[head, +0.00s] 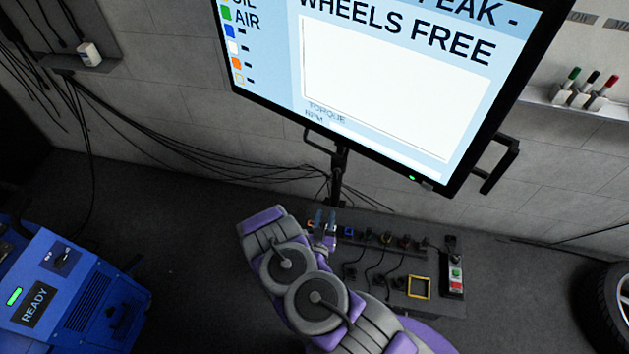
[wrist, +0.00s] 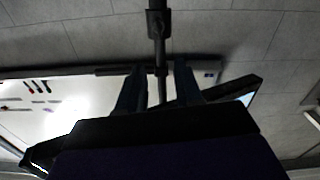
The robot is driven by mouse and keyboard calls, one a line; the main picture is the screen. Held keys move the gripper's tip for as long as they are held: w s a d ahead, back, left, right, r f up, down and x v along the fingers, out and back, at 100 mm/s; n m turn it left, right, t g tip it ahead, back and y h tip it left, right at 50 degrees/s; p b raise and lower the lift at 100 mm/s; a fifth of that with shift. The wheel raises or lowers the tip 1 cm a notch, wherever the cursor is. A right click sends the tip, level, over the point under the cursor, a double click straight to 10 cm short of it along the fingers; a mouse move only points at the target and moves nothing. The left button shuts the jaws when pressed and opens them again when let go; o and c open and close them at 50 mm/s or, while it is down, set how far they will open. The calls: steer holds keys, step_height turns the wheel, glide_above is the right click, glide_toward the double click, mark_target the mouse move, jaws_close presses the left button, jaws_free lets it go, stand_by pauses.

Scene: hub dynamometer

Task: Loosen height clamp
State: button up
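A dark pole (head: 338,172) rises behind the bench to the large display (head: 375,85). In the wrist view the pole (wrist: 162,88) runs down the middle, with a dark block-like collar (wrist: 158,23) near the top, probably the height clamp. My gripper (head: 325,222) is in front of the pole's lower part in the head view, and the clamp cannot be made out there. In the wrist view my gripper (wrist: 159,75) has its two fingers apart. The pole shows in the gap between them, and the collar lies beyond the fingertips. I see no contact.
A dark bench (head: 385,262) with knobs, cables and a yellow square frame (head: 419,287) lies below the display. A blue machine marked READY (head: 75,285) stands at left. A tyre (head: 608,305) stands at right. Cables (head: 190,150) run along the wall.

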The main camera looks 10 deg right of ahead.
mark_target(336, 174)
steer(key=b+x, duration=0.1)
steer(key=x, duration=1.6)
steer(key=shift+w, duration=0.1)
steer(key=shift+c, duration=0.4)
jaws_close()
